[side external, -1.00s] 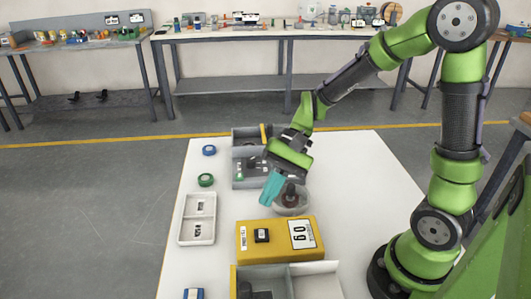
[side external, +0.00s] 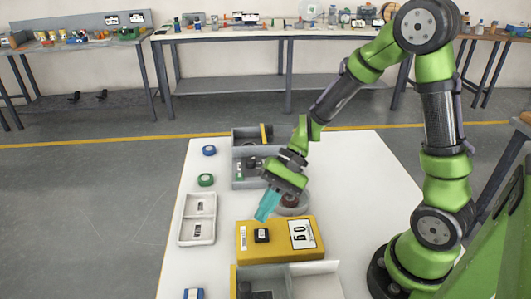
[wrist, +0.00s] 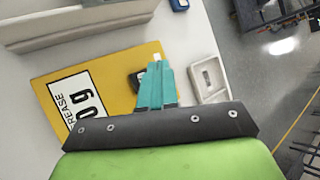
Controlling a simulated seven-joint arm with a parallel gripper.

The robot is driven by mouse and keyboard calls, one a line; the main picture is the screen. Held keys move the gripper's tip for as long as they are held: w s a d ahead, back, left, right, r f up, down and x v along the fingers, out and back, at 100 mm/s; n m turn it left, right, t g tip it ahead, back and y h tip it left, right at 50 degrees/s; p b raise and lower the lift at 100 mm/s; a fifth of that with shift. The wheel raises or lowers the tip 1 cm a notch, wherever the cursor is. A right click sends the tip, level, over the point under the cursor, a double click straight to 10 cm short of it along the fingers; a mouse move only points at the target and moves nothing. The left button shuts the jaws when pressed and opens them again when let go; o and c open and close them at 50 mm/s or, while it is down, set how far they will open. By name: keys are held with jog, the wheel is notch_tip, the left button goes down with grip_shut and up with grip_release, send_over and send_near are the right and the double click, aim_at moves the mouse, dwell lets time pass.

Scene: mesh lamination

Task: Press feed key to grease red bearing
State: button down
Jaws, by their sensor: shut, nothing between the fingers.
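The yellow grease unit (side external: 276,252) lies on the white table, with a black key (side external: 262,236) on its top and a white label reading "0 g". It also shows in the wrist view (wrist: 110,68), where its key (wrist: 134,80) is partly hidden behind my fingers. My gripper (side external: 262,218) is shut and empty, its teal fingers pointing down just above the far edge of the unit, near the key but apart from it. In the wrist view the fingertips (wrist: 157,62) overlap the key's right side. I cannot make out a red bearing.
A round grey dish (side external: 292,208) stands behind the unit, partly hidden by my gripper. A white tray (side external: 197,222) lies to the left. Grey bins stand at the back and in front (side external: 310,282). Blue and green round items (side external: 206,180) lie at the left edge.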

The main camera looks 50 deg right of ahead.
aim_at(265, 232)
jog(key=shift+f, duration=1.6)
dwell(0.8)
jog(key=shift+f, duration=0.4)
jog(key=shift+f, duration=0.6)
dwell(0.6)
jog(key=shift+r, duration=1.05)
jog(key=shift+r, duration=2.5)
dwell(0.5)
